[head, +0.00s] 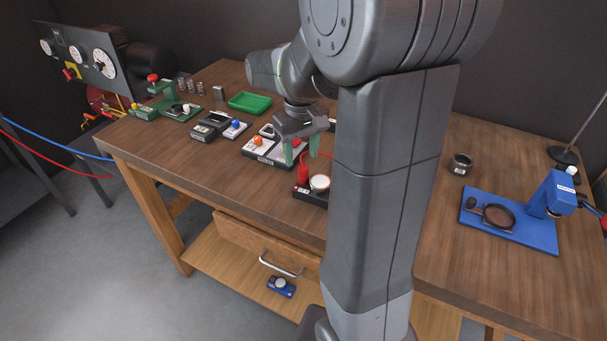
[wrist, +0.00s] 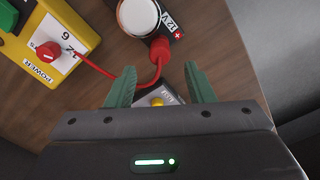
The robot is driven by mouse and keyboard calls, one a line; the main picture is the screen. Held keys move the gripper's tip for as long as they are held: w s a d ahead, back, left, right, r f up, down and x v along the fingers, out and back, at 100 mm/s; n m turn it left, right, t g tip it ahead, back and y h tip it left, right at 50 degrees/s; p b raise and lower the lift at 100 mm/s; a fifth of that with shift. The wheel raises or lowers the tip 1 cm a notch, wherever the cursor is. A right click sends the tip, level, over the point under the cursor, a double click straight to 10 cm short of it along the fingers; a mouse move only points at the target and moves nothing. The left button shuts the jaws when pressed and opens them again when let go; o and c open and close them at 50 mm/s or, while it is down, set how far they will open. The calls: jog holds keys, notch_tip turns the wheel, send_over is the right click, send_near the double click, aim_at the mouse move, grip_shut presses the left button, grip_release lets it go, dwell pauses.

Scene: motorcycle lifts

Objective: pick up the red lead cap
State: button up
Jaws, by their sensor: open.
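The red lead cap (wrist: 160,48) stands at the corner of a black block marked 12 V (wrist: 175,28) in the wrist view, beside a round white disc. A red lead runs from it in a curve to a yellow power box. In the head view the cap (head: 303,171) stands upright just left of the white disc. My gripper (wrist: 160,80) is open, with its green fingers apart and nothing held. The cap lies beyond the fingertips, roughly in line with the gap. In the head view my gripper (head: 301,150) is above and close to the cap.
The yellow power box (wrist: 75,42) with a red knob is left of the cap. A small grey box with a yellow knob (wrist: 157,101) shows between my fingers. A green tray (head: 249,102) and several devices stand farther back. A blue stand (head: 510,232) is at right.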

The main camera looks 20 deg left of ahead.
aim_at(303, 167)
jog(key=f, duration=0.5)
jog(key=shift+s+d, duration=0.3)
jog(key=shift+d, duration=0.05)
grip_shut()
